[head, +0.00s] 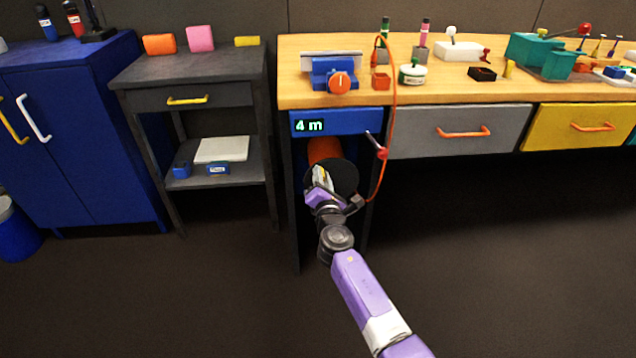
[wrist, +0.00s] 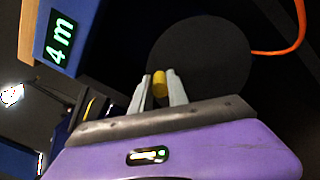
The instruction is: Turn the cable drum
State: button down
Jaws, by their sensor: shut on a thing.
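The cable drum (head: 343,178) hangs under the blue panel at the left end of the workbench. It has a dark round flange and an orange winding (head: 323,150) behind it. In the wrist view the dark flange (wrist: 205,55) fills the upper middle. My gripper (wrist: 158,88) is shut on a small yellow handle (wrist: 160,80) in front of the flange. In the head view my gripper (head: 318,180) covers the flange's lower left, and the handle is hidden. An orange cable (head: 394,90) loops from the bench top down to the drum. The display (head: 309,126) reads "4 m".
A lever with a red knob (head: 382,153) sticks out right of the display, near the cable. The bench leg (head: 297,215) stands close left of the drum. A grey drawer (head: 458,130) is to the right. The floor in front is clear.

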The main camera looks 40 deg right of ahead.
aim_at(349, 171)
jog(key=d+m, duration=0.1)
jog(key=m, duration=0.1)
jog(key=s+d+r+m, duration=0.1)
jog(key=m, duration=0.1)
jog(key=shift+s+m+b, duration=0.2)
jog(key=shift+m+b, duration=0.1)
jog(key=shift+b, duration=0.1)
jog(key=d+m, duration=0.1)
jog(key=m, duration=0.1)
jog(key=s+d+m+b, duration=0.1)
jog(key=m, duration=0.1)
jog(key=shift+s+f+m, duration=0.1)
jog(key=shift+s+m, duration=0.1)
jog(key=shift+m, duration=0.1)
jog(key=d+m, duration=0.1)
jog(key=m, duration=0.1)
jog(key=s+d+f+m+b, duration=0.1)
jog(key=m, duration=0.1)
jog(key=shift+s+b, duration=0.15)
jog(key=shift+b, duration=0.15)
jog(key=shift+s+d+f+m+b, duration=0.15)
jog(key=shift+d+f+m+b, duration=0.15)
jog(key=shift+m, duration=0.45)
jog(key=shift+s+d+f+m+b, duration=0.1)
jog(key=shift+f+m+b, duration=0.2)
jog(key=shift+m, duration=0.4)
jog(key=shift+s+d+f+m+b, duration=0.2)
jog(key=shift+m+b, duration=0.2)
jog(key=shift+m, duration=0.35)
